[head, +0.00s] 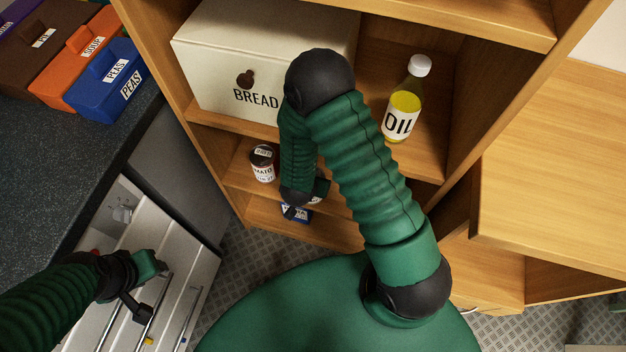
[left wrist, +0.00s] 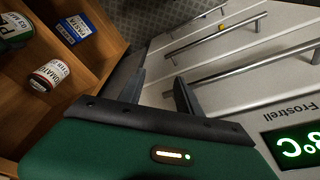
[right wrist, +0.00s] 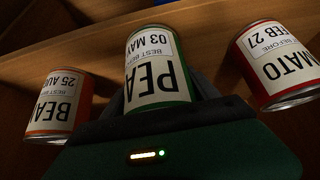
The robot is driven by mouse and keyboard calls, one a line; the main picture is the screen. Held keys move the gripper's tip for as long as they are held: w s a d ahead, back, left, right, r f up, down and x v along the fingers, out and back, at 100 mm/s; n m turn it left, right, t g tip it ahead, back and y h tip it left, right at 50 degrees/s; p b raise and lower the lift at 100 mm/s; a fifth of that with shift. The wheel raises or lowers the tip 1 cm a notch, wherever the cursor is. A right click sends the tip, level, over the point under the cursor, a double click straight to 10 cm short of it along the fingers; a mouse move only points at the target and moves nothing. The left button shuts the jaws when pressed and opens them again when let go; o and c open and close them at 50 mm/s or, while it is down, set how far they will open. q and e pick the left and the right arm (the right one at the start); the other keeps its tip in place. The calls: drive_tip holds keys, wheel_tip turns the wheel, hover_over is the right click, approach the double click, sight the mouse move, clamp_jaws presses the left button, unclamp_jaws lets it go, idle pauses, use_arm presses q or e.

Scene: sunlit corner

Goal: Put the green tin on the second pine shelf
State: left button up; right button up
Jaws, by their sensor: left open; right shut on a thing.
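The green tin (right wrist: 158,75), its label starting "PEA", is between the fingers of my right gripper (right wrist: 160,92), which is shut on it. In the right wrist view it appears upside down, between an orange-banded tin (right wrist: 60,105) and a red tomato tin (right wrist: 276,66). It also shows in the left wrist view (left wrist: 14,32) at the top left. In the head view my right arm reaches into the pine shelves (head: 232,181) and mostly hides it. I cannot tell whether it rests on the board. My left gripper (left wrist: 158,92) is open and empty above the drawer fronts.
A bread box (head: 225,60) and an oil bottle (head: 403,102) stand on the board above. The tomato tin (head: 262,163) stands below the bread box, with a blue box (left wrist: 73,28) lower down. Metal drawers with bar handles (left wrist: 218,62) lie under my left gripper.

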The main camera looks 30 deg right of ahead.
drive_tip(key=shift+f, duration=0.2)
drive_tip(key=o, duration=2)
drive_tip(key=shift+c, duration=0.2)
drive_tip(key=shift+r, duration=0.25)
drive_tip(key=p+v, duration=0.5)
drive_tip(key=v, duration=0.7)
drive_tip(key=shift+w, duration=0.1)
